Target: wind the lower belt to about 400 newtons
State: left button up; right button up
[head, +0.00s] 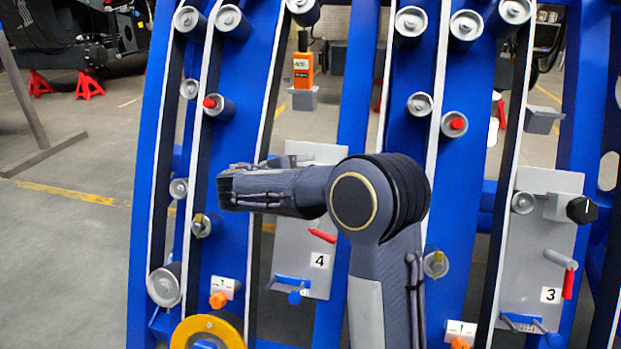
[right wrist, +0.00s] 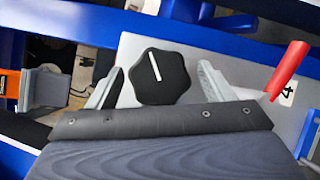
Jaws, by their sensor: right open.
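Panel 4 (head: 318,262) is a grey plate on the blue chassis, with a red handle (head: 322,235) and a blue lever (head: 292,283). In the right wrist view a black lobed knob (right wrist: 162,77) with a white pointer line stands on this panel, beside the red handle (right wrist: 288,70). My right gripper (right wrist: 160,82) is open, one finger on each side of the knob, with a small gap visible on both sides. In the head view my right arm covers this knob and the fingers. Black belts run along the blue frames. My left gripper is not in view.
Panel 3 (head: 535,275) at right carries another black knob (head: 581,209) and a red-handled lever (head: 568,283). An orange meter (head: 303,70) stands on a grey holder (head: 303,98); its reading is illegible. Rollers and a yellow wheel (head: 208,333) line the frames.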

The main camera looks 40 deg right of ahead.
jog(key=p+v, duration=0.2)
jog(key=v, duration=0.5)
jog(key=shift+a, duration=0.25)
